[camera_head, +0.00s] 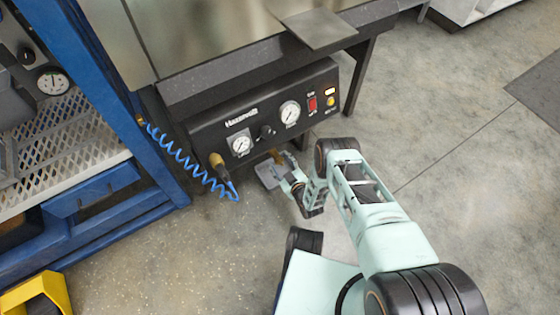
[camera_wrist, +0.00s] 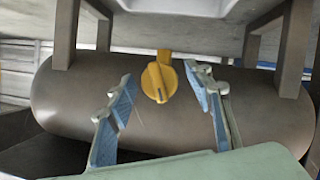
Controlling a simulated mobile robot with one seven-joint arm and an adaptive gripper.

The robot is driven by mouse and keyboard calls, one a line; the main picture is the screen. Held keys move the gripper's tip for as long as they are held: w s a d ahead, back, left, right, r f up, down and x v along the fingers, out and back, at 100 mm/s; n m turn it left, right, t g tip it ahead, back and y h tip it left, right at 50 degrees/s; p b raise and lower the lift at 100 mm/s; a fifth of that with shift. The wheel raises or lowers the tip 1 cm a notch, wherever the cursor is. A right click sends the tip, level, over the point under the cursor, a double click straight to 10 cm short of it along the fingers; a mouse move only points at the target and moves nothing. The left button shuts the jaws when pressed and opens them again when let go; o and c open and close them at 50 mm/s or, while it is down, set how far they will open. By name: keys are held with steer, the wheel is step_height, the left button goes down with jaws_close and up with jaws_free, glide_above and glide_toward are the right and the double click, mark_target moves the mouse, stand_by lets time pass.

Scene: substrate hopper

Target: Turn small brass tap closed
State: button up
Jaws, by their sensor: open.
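The small brass tap (camera_wrist: 158,82) shows in the wrist view as a yellow knob with a raised grip bar, roughly upright, in front of a dark cylindrical tank (camera_wrist: 270,115). My gripper (camera_wrist: 164,88) is open, with one blue-padded finger on each side of the tap and a clear gap to both. In the head view a small brass-coloured part, seemingly the tap (camera_head: 277,157), shows under the black control panel. My gripper (camera_head: 285,178) is low beside it there, partly hidden by its own links.
The black panel (camera_head: 262,118) carries gauges and switches above the gripper. A coiled blue hose (camera_head: 185,165) hangs from a brass fitting to the left. Grey table legs (camera_wrist: 290,50) flank the tank. A blue rack (camera_head: 105,100) stands at left. Floor at right is clear.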

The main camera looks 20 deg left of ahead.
steer(key=shift+c, duration=0.6)
steer(key=c, duration=1)
steer(key=shift+w+d+m+g+y, duration=0.15)
steer(key=shift+m+g+y, duration=0.3)
steer(key=shift+m, duration=0.35)
steer(key=shift+c, duration=0.2)
steer(key=shift+m+g+y, duration=0.25)
steer(key=shift+m+g, duration=0.1)
steer(key=shift+m, duration=0.25)
steer(key=o, duration=1.2)
steer(key=shift+c, duration=0.2)
